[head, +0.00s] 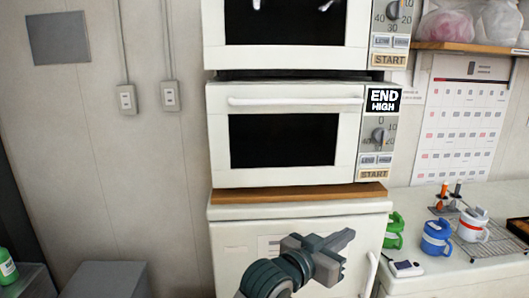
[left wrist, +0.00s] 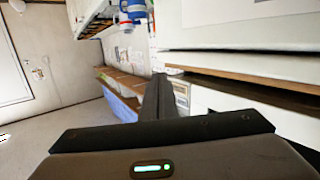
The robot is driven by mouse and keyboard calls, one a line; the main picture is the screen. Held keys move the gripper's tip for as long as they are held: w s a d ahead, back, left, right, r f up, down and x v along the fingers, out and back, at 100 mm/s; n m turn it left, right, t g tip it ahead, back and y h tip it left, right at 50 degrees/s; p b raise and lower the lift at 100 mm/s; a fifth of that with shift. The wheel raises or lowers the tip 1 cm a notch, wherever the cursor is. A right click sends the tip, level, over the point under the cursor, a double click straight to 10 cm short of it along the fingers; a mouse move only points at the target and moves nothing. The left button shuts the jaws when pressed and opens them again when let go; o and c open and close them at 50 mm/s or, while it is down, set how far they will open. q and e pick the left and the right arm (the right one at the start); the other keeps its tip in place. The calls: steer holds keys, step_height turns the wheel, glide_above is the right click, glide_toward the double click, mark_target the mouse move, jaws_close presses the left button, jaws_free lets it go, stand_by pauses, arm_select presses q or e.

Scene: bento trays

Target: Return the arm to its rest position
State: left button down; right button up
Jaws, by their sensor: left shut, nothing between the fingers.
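My left gripper (head: 345,240) is in the lower middle of the head view, in front of the white cabinet (head: 235,240) under the microwaves. Its fingers are together and point up and to the right, with nothing between them. In the left wrist view the shut fingers (left wrist: 160,98) show at the middle, also empty. My right gripper is in neither view.
Two white microwaves are stacked, the lower one (head: 220,150) on a wooden board (head: 290,195). On the right counter stand a green mug (head: 394,232), a blue mug (head: 436,236) and a white mug (head: 472,228). A grey box (head: 105,280) is at lower left.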

arm_select(q)
steer(key=s+a+f+n+g+y, duration=0.1)
steer(key=s+a+f+n+y, duration=0.15)
steer(key=s+a+f, duration=0.65)
steer(key=s+a+f+n+g+y, duration=0.15)
steer(key=a+f+y, duration=0.25)
steer(key=a+f, duration=1.05)
steer(key=s+a+f+n+g+y, duration=0.1)
steer(key=s+a+f+g+y, duration=0.1)
steer(key=s+a+f, duration=0.55)
steer(key=s+a+f+n+g+y, duration=0.15)
steer(key=s+a, duration=0.25)
steer(key=s, duration=0.6)
steer(key=s+a+f+g+y, duration=0.1)
steer(key=s+a+f+y, duration=0.1)
steer(key=s+a+f, duration=0.55)
step_height(320, 180, down, 26)
steer(key=s+d+g, duration=0.1)
steer(key=s+g, duration=0.1)
steer(key=s+a+f+g, duration=0.1)
steer(key=s+a+f, duration=0.2)
steer(key=s+f, duration=1.5)
steer(key=shift+s+f+y, duration=0.15)
steer(key=shift+s+y, duration=0.15)
steer(key=shift+s, duration=0.1)
steer(key=shift+w, duration=0.1)
